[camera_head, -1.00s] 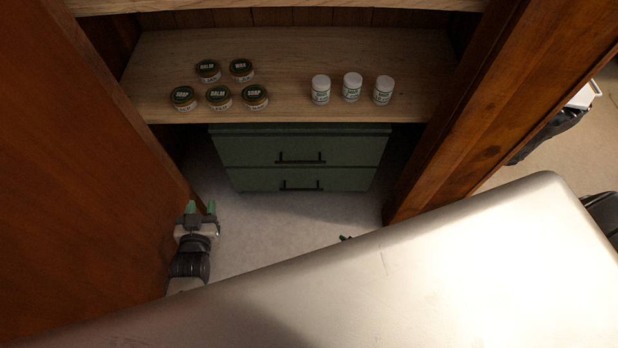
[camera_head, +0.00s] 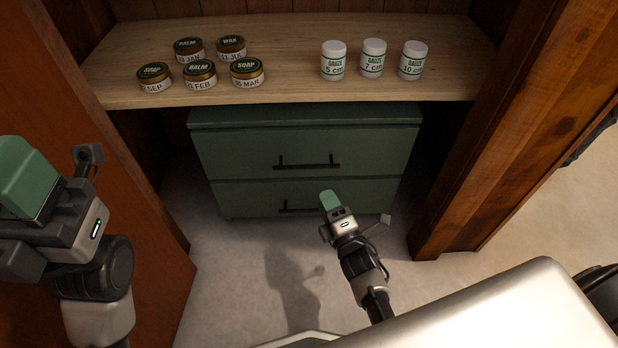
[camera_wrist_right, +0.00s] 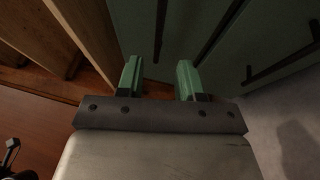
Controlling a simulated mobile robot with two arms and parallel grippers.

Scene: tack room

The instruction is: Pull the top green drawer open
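The green drawer unit stands on the floor under the wooden shelf. Its top drawer (camera_head: 250,151) looks closed, with a dark bar handle (camera_head: 307,163). The lower drawer (camera_head: 245,196) has a similar handle, partly hidden by my right gripper. My right gripper (camera_head: 330,200) is in front of the unit. In the right wrist view my right gripper (camera_wrist_right: 158,68) has its two green fingers apart, with nothing between them. The top handle (camera_wrist_right: 160,30) lies ahead, in line with the gap and apart from the fingers. My left gripper (camera_head: 25,180) is at the left edge; its finger gap is not clear.
The shelf (camera_head: 290,90) above the unit carries several labelled jars (camera_head: 200,76) at left and three white bottles (camera_head: 373,58) at right. A wooden panel (camera_head: 150,230) stands at left and a wooden post (camera_head: 480,160) at right. The floor (camera_head: 235,260) before the unit is clear.

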